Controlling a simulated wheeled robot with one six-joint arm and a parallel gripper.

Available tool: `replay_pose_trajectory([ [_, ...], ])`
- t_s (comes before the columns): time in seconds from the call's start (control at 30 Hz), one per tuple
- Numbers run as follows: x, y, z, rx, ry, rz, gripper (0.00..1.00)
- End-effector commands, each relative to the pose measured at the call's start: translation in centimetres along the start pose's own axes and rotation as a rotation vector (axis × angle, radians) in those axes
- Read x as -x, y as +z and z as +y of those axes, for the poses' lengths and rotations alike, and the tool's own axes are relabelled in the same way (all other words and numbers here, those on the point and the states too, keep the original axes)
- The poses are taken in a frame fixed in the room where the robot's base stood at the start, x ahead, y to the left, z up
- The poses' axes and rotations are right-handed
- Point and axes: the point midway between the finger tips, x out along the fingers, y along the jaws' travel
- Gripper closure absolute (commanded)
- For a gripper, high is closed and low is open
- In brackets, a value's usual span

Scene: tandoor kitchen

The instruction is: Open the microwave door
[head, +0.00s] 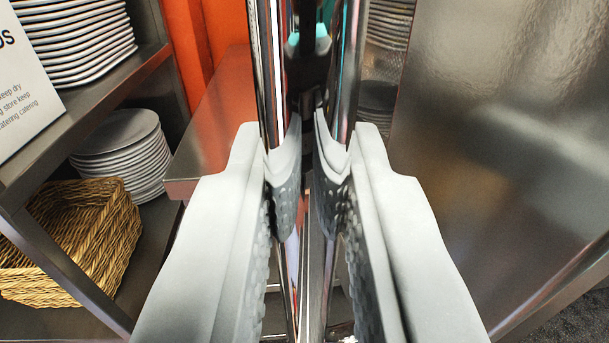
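My gripper (308,150) is in the middle of the head view, with two pale fingers and dimpled inner pads. Its fingertips are close together, with a narrow dark gap between them. Shiny upright chrome bars (352,60) and a dark strip stand at the fingertips. They may be the microwave's handle or door edge, but I cannot tell which. The fingers hide part of the bars, so I cannot tell whether they grip anything. No whole microwave or door front shows.
A metal shelf (90,125) on the left holds stacked plates (125,155), a wicker basket (75,235) and a white sign (22,85). A reddish-brown ledge (215,130) juts out near the left finger. A large brushed-metal panel (500,130) fills the right.

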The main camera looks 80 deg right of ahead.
Motion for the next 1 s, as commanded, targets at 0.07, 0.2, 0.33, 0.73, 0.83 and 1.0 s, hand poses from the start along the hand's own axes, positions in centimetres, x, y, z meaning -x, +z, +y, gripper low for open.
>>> replay_pose_trajectory([
  [0.07,0.0,0.0,0.0,0.0,0.0,0.0,1.0],
  [0.2,0.0,0.0,0.0,0.0,0.0,0.0,0.65],
  [0.33,0.0,0.0,0.0,0.0,0.0,0.0,0.65],
  [0.73,2.7,0.0,-0.1,0.0,-0.003,-0.001,0.65],
  [0.83,4.6,0.0,0.0,0.0,-0.002,0.0,0.65],
  [1.0,8.0,0.0,-0.1,0.0,-0.003,0.0,0.65],
])
